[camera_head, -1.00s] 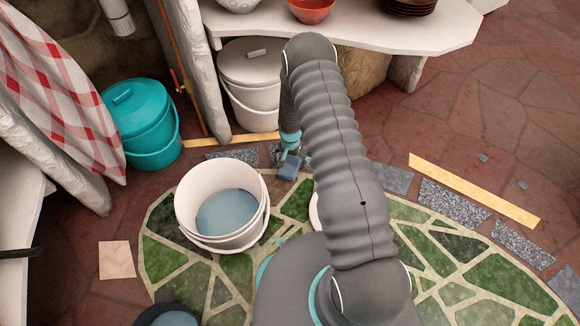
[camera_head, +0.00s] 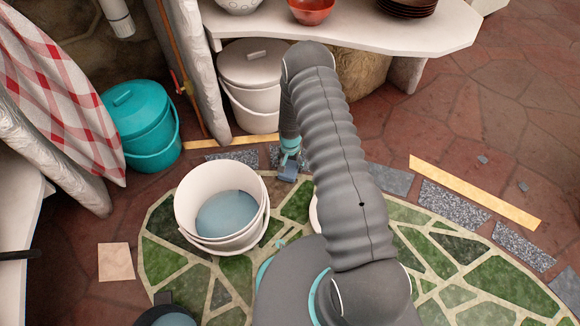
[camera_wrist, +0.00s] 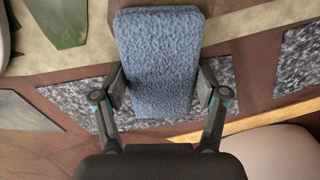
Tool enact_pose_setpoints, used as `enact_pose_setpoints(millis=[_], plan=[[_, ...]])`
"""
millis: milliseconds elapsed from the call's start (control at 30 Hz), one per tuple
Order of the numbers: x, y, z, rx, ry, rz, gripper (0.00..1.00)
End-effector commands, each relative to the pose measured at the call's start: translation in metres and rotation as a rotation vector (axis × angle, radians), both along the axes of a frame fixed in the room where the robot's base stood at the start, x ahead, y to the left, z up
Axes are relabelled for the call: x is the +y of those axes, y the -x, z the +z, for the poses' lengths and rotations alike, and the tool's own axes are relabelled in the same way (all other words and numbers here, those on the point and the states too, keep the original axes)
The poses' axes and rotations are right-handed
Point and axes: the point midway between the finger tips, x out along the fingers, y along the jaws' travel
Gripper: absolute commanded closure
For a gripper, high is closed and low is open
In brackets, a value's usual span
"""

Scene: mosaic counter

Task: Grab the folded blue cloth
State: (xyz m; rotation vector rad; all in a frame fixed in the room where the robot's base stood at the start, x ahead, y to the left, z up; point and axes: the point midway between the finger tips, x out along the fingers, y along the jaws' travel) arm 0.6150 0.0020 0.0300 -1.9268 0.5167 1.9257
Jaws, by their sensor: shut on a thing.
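The folded blue cloth (camera_wrist: 158,60) is a thick, textured blue-grey block in the wrist view. My gripper (camera_wrist: 160,92) has one finger against each long side of it, near its lower end, and is shut on it. In the head view the cloth (camera_head: 288,170) shows small at the tip of my gripper (camera_head: 289,157), just right of the white bucket. My arm hides the area to the right of it. I cannot tell whether the cloth touches the floor.
A white bucket (camera_head: 187,207) with blue water stands close to the left of the cloth. A teal lidded bucket (camera_head: 140,120) and a white lidded bin (camera_head: 250,75) stand behind. A counter (camera_head: 440,35) with bowls overhangs the back. Loose mosaic strips (camera_head: 455,205) lie right.

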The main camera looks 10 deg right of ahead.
Motion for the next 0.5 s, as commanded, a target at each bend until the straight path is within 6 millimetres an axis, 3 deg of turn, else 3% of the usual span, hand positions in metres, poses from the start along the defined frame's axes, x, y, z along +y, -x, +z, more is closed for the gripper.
enact_pose_setpoints(millis=[267, 433, 500], plan=[[0.0, 0.0, 0.019, -0.001, 0.001, 0.0, 0.63], [0.0, 0.0, 0.046, -0.001, 0.001, 0.0, 0.63], [-0.014, 0.006, 0.05, 0.001, 0.0, -0.005, 0.63]])
